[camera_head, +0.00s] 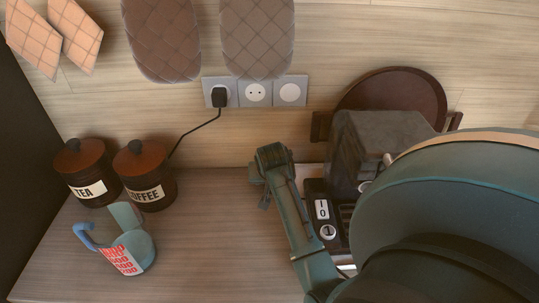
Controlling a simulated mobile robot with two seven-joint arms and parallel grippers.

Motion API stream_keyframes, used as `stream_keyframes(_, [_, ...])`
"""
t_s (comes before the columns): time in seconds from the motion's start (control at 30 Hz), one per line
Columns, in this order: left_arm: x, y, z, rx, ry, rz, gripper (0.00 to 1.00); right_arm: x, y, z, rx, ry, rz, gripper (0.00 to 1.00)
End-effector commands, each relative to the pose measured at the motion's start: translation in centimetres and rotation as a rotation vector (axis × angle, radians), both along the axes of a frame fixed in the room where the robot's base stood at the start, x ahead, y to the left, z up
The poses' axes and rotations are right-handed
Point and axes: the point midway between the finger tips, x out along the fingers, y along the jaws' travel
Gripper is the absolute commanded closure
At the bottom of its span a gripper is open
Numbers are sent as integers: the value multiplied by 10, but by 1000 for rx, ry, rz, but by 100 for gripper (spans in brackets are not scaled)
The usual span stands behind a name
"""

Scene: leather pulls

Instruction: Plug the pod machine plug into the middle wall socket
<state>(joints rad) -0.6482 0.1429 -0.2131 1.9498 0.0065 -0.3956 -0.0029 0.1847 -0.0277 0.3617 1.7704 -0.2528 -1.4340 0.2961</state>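The wall socket row has a middle socket (255,93) with two open holes and nothing in it. A black plug (219,97) sits in the left socket, and its black cable (196,129) runs down behind the coffee canister. The dark grey pod machine (381,142) stands at the right near the wall, partly hidden by my arm. I cannot make out a separate pod machine plug. My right gripper (263,190) is above the counter, left of the pod machine and below the sockets. Its fingers are too small and dark to tell if they hold anything. My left gripper is out of view.
The tea canister (82,178) and coffee canister (149,183) stand at the left, with a mug (131,256) in front. A black unit with switches (322,209) lies beside my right arm. Oven mitts (257,40) hang just above the sockets. The middle counter is clear.

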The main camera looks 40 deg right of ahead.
Motion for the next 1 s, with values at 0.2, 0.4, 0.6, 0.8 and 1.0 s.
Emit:
stream_keyframes(0.2, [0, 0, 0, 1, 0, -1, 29, 0, 0, 0, 0, 0, 0, 44])
stream_keyframes(0.4, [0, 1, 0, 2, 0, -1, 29, 0, 0, 0, 0, 0, 0, 58])
stream_keyframes(0.6, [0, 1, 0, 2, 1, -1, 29, 0, 0, 0, 1, 1, 0, 74])
stream_keyframes(0.8, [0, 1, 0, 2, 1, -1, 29, 0, 0, 0, 0, 0, 0, 89])
stream_keyframes(1.0, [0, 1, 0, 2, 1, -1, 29, 0, 0, 1, -1, -1, 0, 90])
